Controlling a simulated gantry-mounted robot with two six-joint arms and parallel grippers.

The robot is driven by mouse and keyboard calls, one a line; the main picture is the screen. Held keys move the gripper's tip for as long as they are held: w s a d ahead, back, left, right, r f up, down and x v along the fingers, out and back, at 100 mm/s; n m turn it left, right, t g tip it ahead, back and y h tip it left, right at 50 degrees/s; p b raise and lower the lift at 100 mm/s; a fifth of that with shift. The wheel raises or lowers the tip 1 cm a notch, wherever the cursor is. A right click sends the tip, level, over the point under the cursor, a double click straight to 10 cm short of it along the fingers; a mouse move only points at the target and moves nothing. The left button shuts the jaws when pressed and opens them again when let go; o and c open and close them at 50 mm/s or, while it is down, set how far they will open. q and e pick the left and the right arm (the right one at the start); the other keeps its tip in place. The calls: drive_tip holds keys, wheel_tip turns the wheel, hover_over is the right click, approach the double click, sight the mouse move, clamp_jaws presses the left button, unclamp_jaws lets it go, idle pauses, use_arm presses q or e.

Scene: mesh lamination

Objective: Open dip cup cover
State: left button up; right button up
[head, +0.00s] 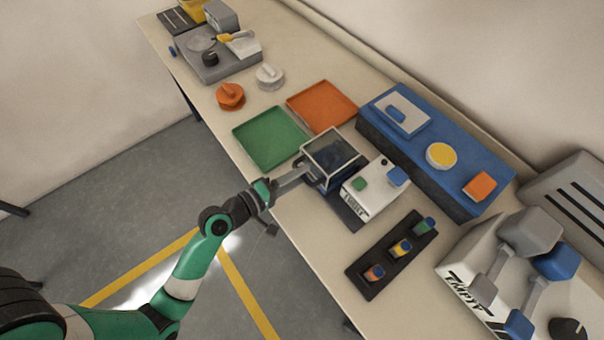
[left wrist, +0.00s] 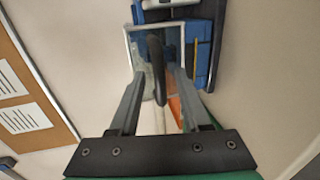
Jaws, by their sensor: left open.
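The dip cup cover (head: 334,150) is a clear panel in a pale square frame, over a dark box beside a white unit (head: 372,192). Whether it lies fully flat cannot be told. In the left wrist view the framed clear cover (left wrist: 174,34) is straight ahead. A dark curved bar, likely its handle (left wrist: 157,68), stands between my fingers. My left gripper (head: 303,173) is at the cover's left edge, fingers apart; in the left wrist view the open fingers (left wrist: 160,76) are either side of the bar. Contact cannot be told. My right gripper is not in view.
Green (head: 270,139) and orange (head: 322,106) trays lie behind the cover. A blue box (head: 452,165) stands to the right. A black rack (head: 366,264) with coloured vials and a large white machine (head: 478,285) are nearer. The bench edge runs beneath my left arm.

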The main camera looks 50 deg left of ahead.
use_arm(q)
drive_tip(key=shift+w+f, duration=0.1)
drive_tip(key=shift+w, duration=0.45)
clamp_jaws()
idle(1.0)
